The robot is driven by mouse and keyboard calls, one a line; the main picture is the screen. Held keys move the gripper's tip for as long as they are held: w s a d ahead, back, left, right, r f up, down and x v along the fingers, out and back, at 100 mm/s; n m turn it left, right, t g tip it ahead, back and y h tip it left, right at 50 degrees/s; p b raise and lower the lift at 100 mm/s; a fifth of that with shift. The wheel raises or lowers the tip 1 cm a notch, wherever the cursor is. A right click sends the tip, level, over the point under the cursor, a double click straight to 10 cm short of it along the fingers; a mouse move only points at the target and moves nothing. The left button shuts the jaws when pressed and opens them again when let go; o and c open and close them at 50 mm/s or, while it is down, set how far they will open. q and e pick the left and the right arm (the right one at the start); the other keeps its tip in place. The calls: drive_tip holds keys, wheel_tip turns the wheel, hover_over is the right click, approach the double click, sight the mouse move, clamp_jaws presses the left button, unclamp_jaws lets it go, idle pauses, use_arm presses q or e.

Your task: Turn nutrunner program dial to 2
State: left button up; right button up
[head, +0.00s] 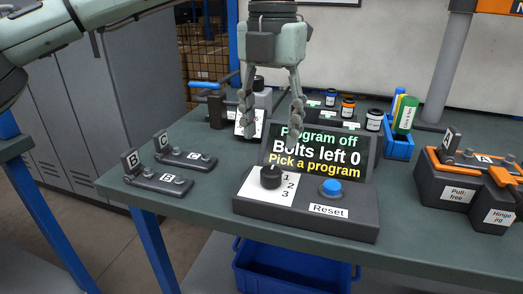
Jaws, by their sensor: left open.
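The nutrunner controller (300,216) is a dark box on the green bench, with a tilted screen (345,158) reading "Program off", "Bolts left 0", "Pick a program". Its black program dial (270,177) sits on a white plate printed 1, 2, 3. The pointer direction on the dial is too small to tell. A blue button (330,188) sits right of it, above a "Reset" label. My left gripper (270,120) is open and empty, fingers pointing down, above and behind the dial and apart from it. One finger covers part of the screen. My right gripper is not in view.
Hinge pieces marked B (158,178) lie left of the controller. A hinge jig (465,190) stands at the right. Small jars (347,107) and a blue holder with a green tube (405,115) stand behind. A blue crate (290,268) is below the bench.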

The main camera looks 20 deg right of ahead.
sight(271, 170)
use_arm(q)
drive_tip(key=shift+s+d+f, duration=0.1)
drive_tip(key=shift+s+f, duration=0.05)
drive_tip(key=shift+f, duration=0.35)
drive_tip(key=f, duration=0.2)
drive_tip(key=shift+s+f, duration=0.2)
drive_tip(key=shift+f, duration=0.1)
wheel_tip(271, 170, down, 3)
drive_tip(key=shift+f, duration=0.55)
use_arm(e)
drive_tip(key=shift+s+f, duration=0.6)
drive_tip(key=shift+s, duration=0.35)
use_arm(q)
drive_tip(key=shift+c, duration=0.4)
drive_tip(key=shift+w, duration=0.1)
drive_tip(key=c, duration=1.1)
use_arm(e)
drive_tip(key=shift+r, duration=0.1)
